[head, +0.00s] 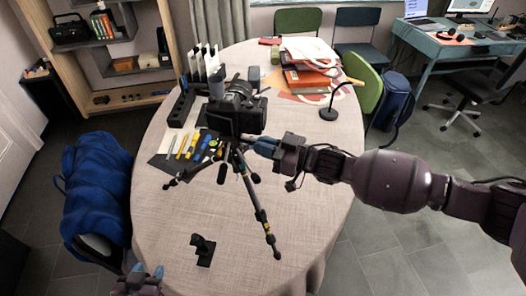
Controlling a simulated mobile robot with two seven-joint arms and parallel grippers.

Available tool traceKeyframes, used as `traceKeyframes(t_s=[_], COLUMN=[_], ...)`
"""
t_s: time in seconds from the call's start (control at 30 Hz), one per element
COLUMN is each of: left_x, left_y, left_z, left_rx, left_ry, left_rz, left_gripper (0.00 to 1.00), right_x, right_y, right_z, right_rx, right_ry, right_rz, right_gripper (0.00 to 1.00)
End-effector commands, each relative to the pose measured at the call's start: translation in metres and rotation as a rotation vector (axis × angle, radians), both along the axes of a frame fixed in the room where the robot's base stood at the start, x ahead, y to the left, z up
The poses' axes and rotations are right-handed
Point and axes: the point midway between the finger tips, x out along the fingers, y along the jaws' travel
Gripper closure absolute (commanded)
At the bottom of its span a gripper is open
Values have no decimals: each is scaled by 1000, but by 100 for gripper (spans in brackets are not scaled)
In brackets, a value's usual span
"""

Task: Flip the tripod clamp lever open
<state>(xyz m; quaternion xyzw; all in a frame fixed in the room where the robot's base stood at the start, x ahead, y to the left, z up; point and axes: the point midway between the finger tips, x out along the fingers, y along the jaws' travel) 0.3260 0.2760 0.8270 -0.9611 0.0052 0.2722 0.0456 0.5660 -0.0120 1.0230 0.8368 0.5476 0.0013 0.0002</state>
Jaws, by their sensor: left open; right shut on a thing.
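The tripod (260,214) stands on the table with its dark legs spread. A black camera (238,110) sits on top of it. My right gripper (254,146) reaches in from the right and is shut on the tripod just below the camera. The exact part between its fingers is hidden. I cannot make out the clamp lever; it is small or covered by the gripper. My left gripper (148,272) is open and empty at the bottom edge of the view, low and left, well apart from the tripod.
The round table (310,215) has free room at front and right. A small black stand (202,250) is in front of the tripod. Books (305,76) and a lamp (329,113) stand behind.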

Motion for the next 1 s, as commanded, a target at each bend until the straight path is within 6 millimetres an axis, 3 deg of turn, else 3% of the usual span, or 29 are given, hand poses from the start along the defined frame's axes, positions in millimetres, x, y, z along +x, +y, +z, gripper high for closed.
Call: traceKeyframes(t_s=[0.2, 0.6, 0.63, 0.77, 1.0], left_x=[2, 3, 2, 2, -3], left_y=[0, 0, 0, 0, 1], left_z=[-10, -9, -9, -10, -12], left_rx=[0, 1, 1, 1, 1], left_ry=[-2, -7, -7, -5, 3], left_rz=[-2, -2, -2, -2, 0], left_gripper=[57, 57, 57, 57, 57], right_x=[4, 5, 5, 5, 5], right_y=[-1, -2, -2, -3, -3], right_z=[-1, 1, 1, 1, 1], right_rx=[0, 1, 1, 0, -1], right_ry=[0, 2, 2, 2, 3], right_rz=[59, 69, 69, 68, 67], right_gripper=[100, 100, 89, 69, 66])
